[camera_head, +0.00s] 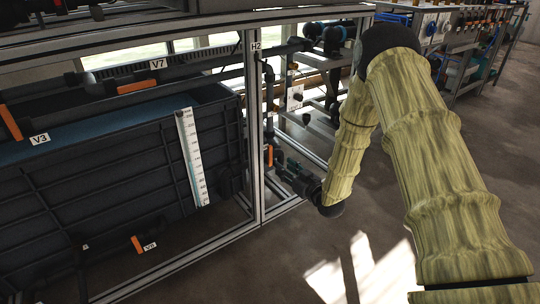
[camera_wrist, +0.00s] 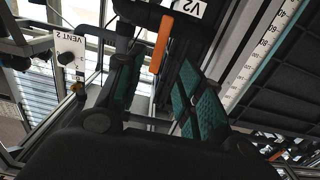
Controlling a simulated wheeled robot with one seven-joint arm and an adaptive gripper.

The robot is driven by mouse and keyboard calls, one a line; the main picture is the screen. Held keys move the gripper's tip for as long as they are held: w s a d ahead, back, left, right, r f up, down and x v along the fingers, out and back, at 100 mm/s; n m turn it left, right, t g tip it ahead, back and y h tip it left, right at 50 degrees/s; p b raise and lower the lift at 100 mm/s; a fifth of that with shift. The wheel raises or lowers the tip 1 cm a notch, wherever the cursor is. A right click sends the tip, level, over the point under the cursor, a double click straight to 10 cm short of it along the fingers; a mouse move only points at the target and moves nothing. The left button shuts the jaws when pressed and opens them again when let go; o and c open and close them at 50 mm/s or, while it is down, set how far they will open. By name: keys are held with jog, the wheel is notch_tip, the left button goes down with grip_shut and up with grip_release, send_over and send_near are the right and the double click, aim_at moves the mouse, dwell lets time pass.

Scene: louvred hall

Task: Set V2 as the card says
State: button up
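The V2 valve handle (camera_wrist: 161,45) is an orange lever on a black pipe, beside a white V2 label (camera_wrist: 186,7) at the top of the wrist view. An orange lever, probably the same one, shows in the head view (camera_head: 268,155) beside the frame post. My gripper (camera_wrist: 157,78) is open, with teal pads on both fingers. The lever lies ahead of the gap between the fingers; whether it touches them I cannot tell. In the head view my gripper (camera_head: 287,170) reaches left toward the post, its fingers hard to make out. No readable card is in view.
A metal post labelled H2 (camera_head: 256,47) stands beside the gripper. A dark tank (camera_head: 105,170) with a white scale (camera_head: 192,157) is to the left. Orange levers sit near V7 (camera_head: 157,64), V3 (camera_head: 40,139) and V6 (camera_head: 149,246). A VENT 2 plate (camera_wrist: 69,50) is close by.

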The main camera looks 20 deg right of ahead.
aim_at(271, 153)
jog(key=b+x, duration=0.1)
jog(key=x, duration=0.1)
jog(key=b+x, duration=0.1)
jog(key=x, duration=0.2)
jog(key=b+x, duration=0.1)
jog(key=x, duration=0.2)
jog(key=shift+w+d+r+b, duration=0.1)
jog(key=shift+w+r+b, duration=0.1)
jog(key=shift+r+b, duration=0.15)
jog(key=shift+w+r, duration=0.1)
jog(key=shift+w, duration=0.1)
jog(key=shift+x, duration=0.85)
grip_shut()
